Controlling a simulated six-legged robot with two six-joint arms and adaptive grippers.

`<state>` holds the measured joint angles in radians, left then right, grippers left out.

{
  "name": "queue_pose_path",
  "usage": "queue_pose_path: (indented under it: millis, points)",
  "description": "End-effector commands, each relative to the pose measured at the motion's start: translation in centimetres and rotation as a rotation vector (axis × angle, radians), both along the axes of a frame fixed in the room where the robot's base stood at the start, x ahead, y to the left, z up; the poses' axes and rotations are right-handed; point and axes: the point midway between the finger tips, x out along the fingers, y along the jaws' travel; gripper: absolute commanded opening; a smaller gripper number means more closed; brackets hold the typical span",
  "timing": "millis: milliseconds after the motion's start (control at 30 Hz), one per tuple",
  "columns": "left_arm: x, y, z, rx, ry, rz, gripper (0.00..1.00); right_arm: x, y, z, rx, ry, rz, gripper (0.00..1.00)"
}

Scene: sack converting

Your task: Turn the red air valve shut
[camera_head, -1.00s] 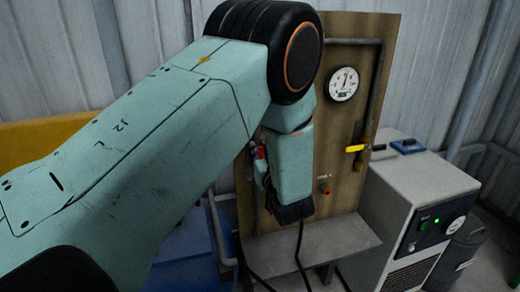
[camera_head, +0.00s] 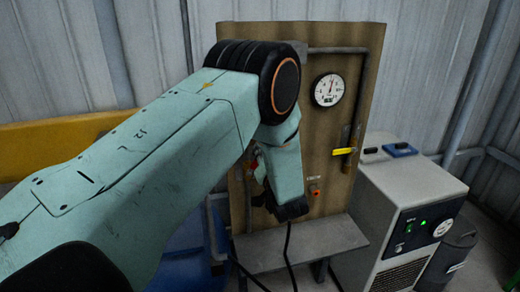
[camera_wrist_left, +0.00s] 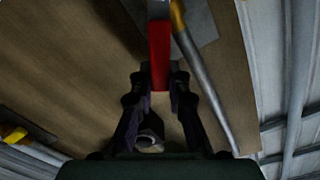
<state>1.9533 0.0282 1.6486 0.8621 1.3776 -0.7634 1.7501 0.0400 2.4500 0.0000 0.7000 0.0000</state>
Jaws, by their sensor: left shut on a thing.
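The red air valve's handle (camera_wrist_left: 160,50) shows as a red bar at the top middle of the left wrist view. My left gripper (camera_wrist_left: 160,76) is shut on its near end, one dark finger on each side. In the head view only a bit of red handle (camera_head: 254,161) shows beside my left wrist, in front of the wooden board (camera_head: 231,186). My forearm and wrist hide the rest of the valve and most of the gripper there. The handle's exact angle to its pipe cannot be told. My right gripper is in neither view.
A round gauge (camera_head: 328,89) and a yellow handle (camera_head: 344,151) are on the board, right of my arm. A grey machine (camera_head: 405,185) with a green light stands further right. A dark cable (camera_head: 287,247) hangs below my wrist. A grey ledge (camera_head: 325,238) juts out under the board.

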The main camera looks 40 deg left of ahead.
Motion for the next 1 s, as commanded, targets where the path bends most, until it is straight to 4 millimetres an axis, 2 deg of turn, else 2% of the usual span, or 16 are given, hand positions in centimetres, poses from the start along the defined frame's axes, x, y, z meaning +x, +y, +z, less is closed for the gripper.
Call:
queue_pose_path:
  millis: [367, 1000]
  points:
    - [1.6, -1.5, -2.1, 0.231, 0.277, -0.008, 0.00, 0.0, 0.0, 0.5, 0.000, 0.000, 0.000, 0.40]
    - [2.8, -2.8, -5.9, 0.582, 0.689, -0.007, 0.00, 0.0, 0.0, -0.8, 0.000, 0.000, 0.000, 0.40]
